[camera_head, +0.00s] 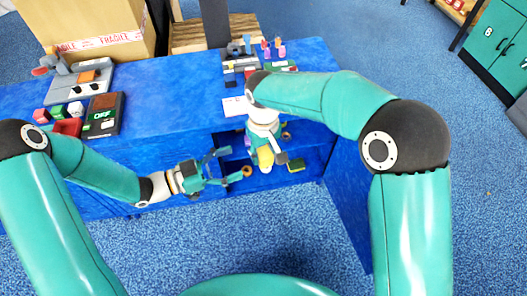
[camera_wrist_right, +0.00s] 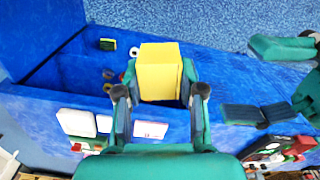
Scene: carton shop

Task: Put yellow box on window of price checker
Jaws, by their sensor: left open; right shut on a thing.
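The yellow box (camera_wrist_right: 159,76) is between the fingers of my right gripper (camera_wrist_right: 160,97) in the right wrist view. In the head view only a small part of the yellow box (camera_head: 266,158) shows below my right gripper (camera_head: 264,143), in front of the counter's open shelf. My left gripper (camera_head: 232,166) is open and empty, to the left of the yellow box. A grey device with an orange-brown window (camera_head: 87,76) stands on the counter at the left; I cannot tell for sure that it is the price checker. A dark panel reading OFF (camera_head: 103,113) is beside it.
The blue counter (camera_head: 170,95) is bare in its middle. Small coloured blocks and a red tray (camera_head: 68,127) lie at its left. A white card (camera_head: 236,106) lies near the front edge. A green item (camera_head: 296,164) is on the shelf. A large carton (camera_head: 95,30) stands behind.

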